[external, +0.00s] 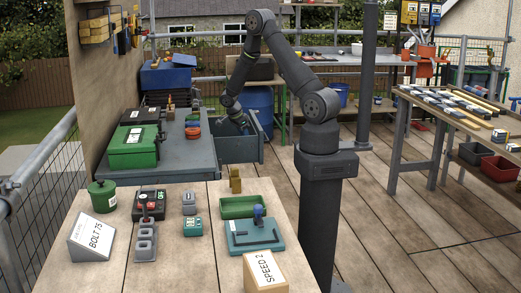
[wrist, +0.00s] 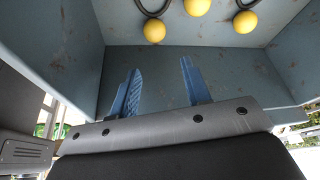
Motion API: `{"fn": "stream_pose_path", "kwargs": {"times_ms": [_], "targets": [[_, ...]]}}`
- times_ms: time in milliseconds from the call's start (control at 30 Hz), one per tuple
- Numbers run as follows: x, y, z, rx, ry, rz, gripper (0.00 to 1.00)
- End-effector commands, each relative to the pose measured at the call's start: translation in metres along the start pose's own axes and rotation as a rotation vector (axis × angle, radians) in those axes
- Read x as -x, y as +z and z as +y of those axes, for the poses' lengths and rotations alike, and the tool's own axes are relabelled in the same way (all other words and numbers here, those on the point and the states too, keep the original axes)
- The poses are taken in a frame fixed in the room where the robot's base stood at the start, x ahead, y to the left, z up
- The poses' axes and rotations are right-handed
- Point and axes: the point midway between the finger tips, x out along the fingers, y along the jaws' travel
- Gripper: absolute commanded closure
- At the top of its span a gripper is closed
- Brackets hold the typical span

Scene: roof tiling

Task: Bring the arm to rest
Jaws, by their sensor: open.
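My arm stands on its dark column on the wooden deck, bent over at the elbow. My gripper (external: 241,126) points down at the open drawer (external: 228,152) of the grey-blue cabinet. In the wrist view its two blue fingers (wrist: 158,84) are apart with nothing between them. Grey-blue drawer walls (wrist: 220,62) surround the fingers there. Several yellow round things (wrist: 197,7), some with dark loops, show at the top edge, apart from the fingers.
On the cabinet top lie a green case (external: 133,148) and red and green round items (external: 193,127). The front bench holds a green tray (external: 243,207), a control box (external: 149,203) and a SPEED 2 block (external: 264,272). A tile-laden table (external: 440,115) stands right. The deck between is clear.

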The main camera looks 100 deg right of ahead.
Motion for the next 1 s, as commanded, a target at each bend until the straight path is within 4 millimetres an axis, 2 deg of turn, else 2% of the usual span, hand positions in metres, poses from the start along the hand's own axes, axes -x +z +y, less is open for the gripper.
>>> {"fn": "stream_pose_path", "kwargs": {"times_ms": [567, 1000], "targets": [[0.095, -0.038, -0.001, -0.002, -0.003, -0.001, 0.56], [0.176, -0.070, -0.001, 0.000, -0.003, 0.000, 0.56]]}}
